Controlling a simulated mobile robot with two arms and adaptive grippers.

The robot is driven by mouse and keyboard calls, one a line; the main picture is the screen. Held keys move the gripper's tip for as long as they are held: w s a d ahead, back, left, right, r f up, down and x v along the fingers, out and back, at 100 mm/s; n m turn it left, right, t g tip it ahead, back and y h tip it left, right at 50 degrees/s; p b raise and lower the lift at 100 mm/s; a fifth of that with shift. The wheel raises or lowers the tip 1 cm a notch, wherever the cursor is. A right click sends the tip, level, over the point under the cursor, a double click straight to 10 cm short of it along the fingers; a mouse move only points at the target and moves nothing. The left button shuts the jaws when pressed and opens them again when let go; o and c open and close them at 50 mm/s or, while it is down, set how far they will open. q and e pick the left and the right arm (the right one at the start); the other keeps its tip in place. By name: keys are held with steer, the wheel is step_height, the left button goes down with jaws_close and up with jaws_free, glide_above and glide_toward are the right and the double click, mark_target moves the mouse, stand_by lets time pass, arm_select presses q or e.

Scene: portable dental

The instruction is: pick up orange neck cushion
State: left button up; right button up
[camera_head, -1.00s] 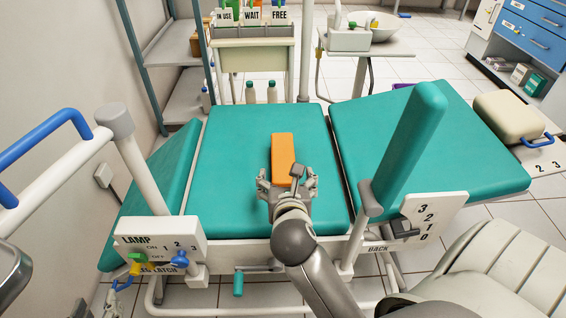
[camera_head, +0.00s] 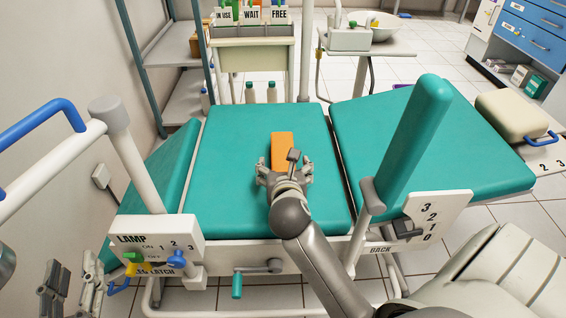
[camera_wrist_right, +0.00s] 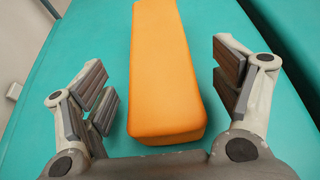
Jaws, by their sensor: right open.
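The orange neck cushion (camera_head: 282,147) is a long block lying on the teal middle section of the dental chair (camera_head: 232,160). My right gripper (camera_head: 285,172) is open over its near end, which it partly hides in the head view. In the right wrist view, the orange cushion (camera_wrist_right: 165,70) lies between the spread fingers of the right gripper (camera_wrist_right: 165,88). A gap shows on each side, and neither finger touches it. My left gripper (camera_head: 70,288) is at the lower left corner of the head view, empty, with its fingers apart, left of the lamp panel.
An upright teal armrest (camera_head: 412,135) stands right of my right arm. The lamp panel (camera_head: 158,240) and a white post with a blue handle (camera_head: 40,125) are at the left. A cream cushion (camera_head: 510,115) lies at the far right. The teal surface around the orange cushion is clear.

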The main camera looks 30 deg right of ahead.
steer(key=c, duration=1.2)
steer(key=shift+o, duration=0.2)
steer(key=shift+r, duration=0.1)
